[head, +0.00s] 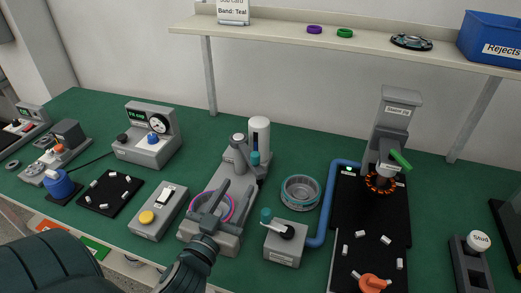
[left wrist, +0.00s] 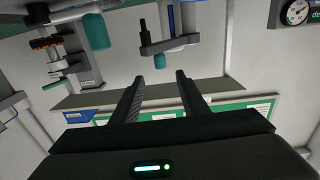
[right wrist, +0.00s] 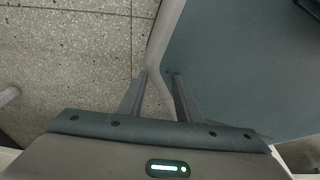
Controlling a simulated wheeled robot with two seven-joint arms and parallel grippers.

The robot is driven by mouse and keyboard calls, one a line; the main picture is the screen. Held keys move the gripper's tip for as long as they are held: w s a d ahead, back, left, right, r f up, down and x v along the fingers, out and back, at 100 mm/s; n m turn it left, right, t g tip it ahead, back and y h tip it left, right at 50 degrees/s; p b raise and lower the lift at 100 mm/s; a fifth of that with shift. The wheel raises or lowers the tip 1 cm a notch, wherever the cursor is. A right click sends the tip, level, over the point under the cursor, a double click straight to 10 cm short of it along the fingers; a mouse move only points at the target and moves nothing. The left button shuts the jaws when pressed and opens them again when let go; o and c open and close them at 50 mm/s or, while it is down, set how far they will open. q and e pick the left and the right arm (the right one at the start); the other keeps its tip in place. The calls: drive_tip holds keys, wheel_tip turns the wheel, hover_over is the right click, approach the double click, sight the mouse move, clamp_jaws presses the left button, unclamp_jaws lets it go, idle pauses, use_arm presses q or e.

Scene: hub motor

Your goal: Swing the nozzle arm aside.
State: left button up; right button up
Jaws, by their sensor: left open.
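The nozzle arm (head: 240,146) is a grey link on a post beside a white cylinder, with a teal tip (head: 255,158) hanging from its end. In the left wrist view the nozzle arm (left wrist: 168,46) appears upside down, and its teal tip (left wrist: 160,62) shows just beyond and between the fingertips. My left gripper (head: 237,188) is open and empty, over the front of the same grey station, short of the teal tip. In the left wrist view its fingers (left wrist: 160,76) are apart. My right gripper (right wrist: 158,74) is open and empty, away from the station.
A pink-and-blue-edged ring (head: 226,217) sits on the station below my left gripper. A teal-handled crank box (head: 285,245) and a round metal ring part (head: 300,192) stand to the right. A switch box with a yellow button (head: 157,212) is at the left. A shelf (head: 270,29) runs above.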

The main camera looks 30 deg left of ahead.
sight(254, 160)
use_arm(q)
drive_tip(key=shift+w, duration=0.1)
drive_tip(key=p+x, duration=0.1)
drive_tip(key=x, duration=0.8)
drive_tip(key=shift+r, duration=0.2)
drive_tip(key=p+x, duration=0.2)
drive_tip(key=x, duration=0.6)
drive_tip(key=shift+w+f, duration=0.2)
drive_tip(key=shift+f, duration=0.05)
use_arm(e)
drive_tip(key=shift+g, duration=0.6)
drive_tip(key=s, duration=0.1)
drive_tip(key=s+d+r, duration=0.1)
drive_tip(key=s+r, duration=0.1)
drive_tip(key=s, duration=0.1)
drive_tip(key=shift+d, duration=0.2)
use_arm(q)
clamp_jaws()
